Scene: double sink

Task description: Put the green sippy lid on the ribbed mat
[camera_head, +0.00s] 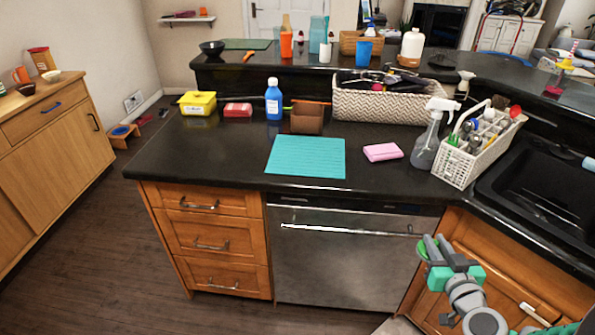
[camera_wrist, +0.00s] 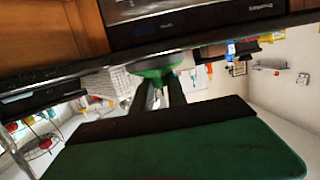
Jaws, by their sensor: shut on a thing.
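The ribbed mat (camera_head: 305,157) is a flat teal rectangle on the dark counter, left of the pink sponge, with nothing on it. My gripper (camera_head: 436,247) is at the lower right of the head view, in front of the cabinet and dishwasher front, lower in the picture than the counter edge. It is shut on the green sippy lid (camera_head: 421,250), of which only a green edge shows beside the fingers. In the wrist view the lid (camera_wrist: 155,76) shows as a green round shape at the tips of my two dark fingers (camera_wrist: 160,92), which partly hide it.
A pink sponge (camera_head: 383,152), a spray bottle (camera_head: 428,138) and a white caddy (camera_head: 470,152) stand right of the mat. A blue bottle (camera_head: 273,102), brown box (camera_head: 307,119) and woven basket (camera_head: 385,106) stand behind it.

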